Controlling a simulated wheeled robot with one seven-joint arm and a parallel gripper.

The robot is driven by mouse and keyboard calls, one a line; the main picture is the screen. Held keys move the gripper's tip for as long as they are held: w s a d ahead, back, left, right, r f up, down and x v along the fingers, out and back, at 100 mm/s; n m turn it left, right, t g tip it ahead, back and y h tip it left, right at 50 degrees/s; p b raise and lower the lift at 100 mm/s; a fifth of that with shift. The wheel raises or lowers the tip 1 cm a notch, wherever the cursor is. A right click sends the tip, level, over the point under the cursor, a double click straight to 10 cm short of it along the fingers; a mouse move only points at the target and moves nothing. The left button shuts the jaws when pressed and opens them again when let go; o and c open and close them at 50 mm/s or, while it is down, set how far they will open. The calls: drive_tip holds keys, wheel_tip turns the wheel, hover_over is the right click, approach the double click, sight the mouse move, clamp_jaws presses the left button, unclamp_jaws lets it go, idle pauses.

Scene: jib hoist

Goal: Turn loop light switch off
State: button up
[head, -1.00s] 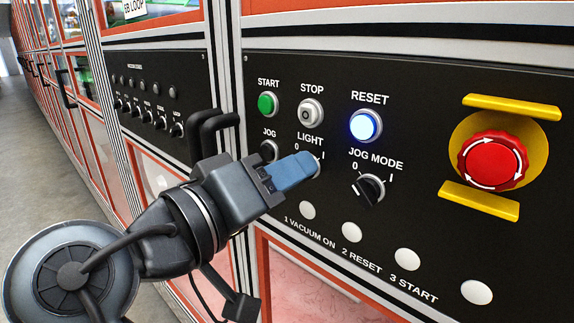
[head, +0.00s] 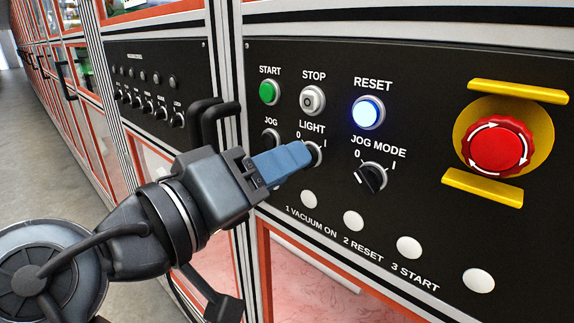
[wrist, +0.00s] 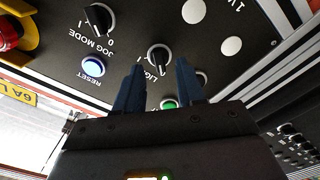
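The black LIGHT switch knob (head: 316,154) is on the black panel, between the JOG knob and the JOG MODE knob. In the head view, my gripper's blue fingers (head: 284,161) hide part of it. In the wrist view, which is upside down, the LIGHT knob (wrist: 158,58) shows between my gripper's two fingers (wrist: 158,78). The fingers are apart, with a gap on both sides of the knob. I cannot tell whether the tips reach around it or stop just short. The knob's exact setting is hard to read.
The JOG MODE knob (head: 371,177) is to the right, below the lit RESET button (head: 368,113). START (head: 269,92) and STOP (head: 312,100) are above. A red emergency stop (head: 497,148) stands out at the right. A black handle (head: 213,122) is close behind my gripper.

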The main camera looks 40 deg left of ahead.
drive_tip(key=s, duration=0.3)
drive_tip(key=s+b, duration=0.1)
drive_tip(key=s, duration=0.1)
drive_tip(key=shift+s+a, duration=0.2)
drive_tip(key=shift+s, duration=0.2)
